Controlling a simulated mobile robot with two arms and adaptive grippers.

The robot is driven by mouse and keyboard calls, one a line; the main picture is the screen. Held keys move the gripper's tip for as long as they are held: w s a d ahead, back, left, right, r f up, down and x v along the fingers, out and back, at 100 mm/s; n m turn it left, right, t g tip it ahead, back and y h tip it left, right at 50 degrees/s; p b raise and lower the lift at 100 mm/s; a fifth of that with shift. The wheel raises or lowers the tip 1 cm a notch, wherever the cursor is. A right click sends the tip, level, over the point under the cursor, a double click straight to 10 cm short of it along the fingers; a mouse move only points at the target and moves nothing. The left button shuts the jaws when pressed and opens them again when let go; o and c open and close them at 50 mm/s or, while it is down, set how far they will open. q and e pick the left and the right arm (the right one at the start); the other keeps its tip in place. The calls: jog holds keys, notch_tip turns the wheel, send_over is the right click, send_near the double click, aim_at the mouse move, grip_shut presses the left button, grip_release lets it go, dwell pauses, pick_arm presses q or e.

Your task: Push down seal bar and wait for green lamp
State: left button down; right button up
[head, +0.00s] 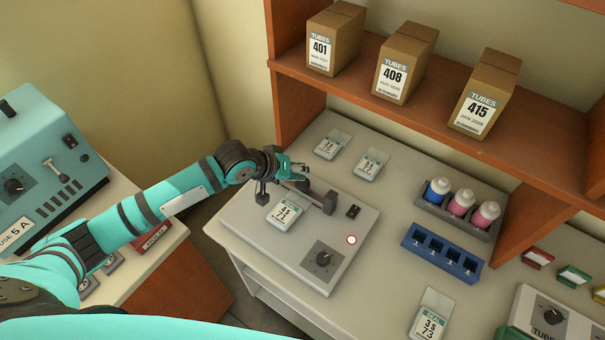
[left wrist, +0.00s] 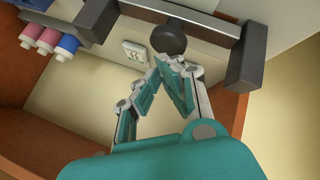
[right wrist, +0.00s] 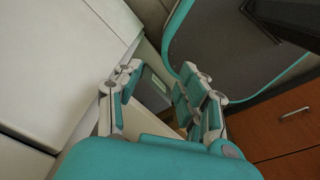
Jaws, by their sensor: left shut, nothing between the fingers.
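The grey sealer (head: 305,265) stands on the bench with a dial and a small round lamp (head: 351,239), pale with a red rim and not green. Its dark seal bar (head: 329,203) spans between two end blocks; in the left wrist view the bar (left wrist: 200,20) carries a round dark knob (left wrist: 168,38). A pouch marked 45 71 (head: 285,212) lies on the sealer by the bar. My left gripper (head: 298,172) is shut and empty, its tips close to the knob; contact cannot be told. My right gripper (right wrist: 155,78) is open and empty, away from the sealer.
Two pouches (head: 331,144) lie behind the sealer. A blue rack (head: 443,252) and a tray of capped bottles (head: 460,218) stand to the right. The shelf (head: 430,115) with several tube boxes overhangs the bench. Another device (head: 50,175) stands left.

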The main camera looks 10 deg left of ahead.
pick_arm(q)
jog(key=shift+r, duration=0.15)
jog(key=shift+r+p, duration=1.75)
jog(key=shift+p, duration=0.45)
notch_tip(320, 180, up, 5)
jog(key=p, duration=0.3)
jog(key=shift+w, duration=0.1)
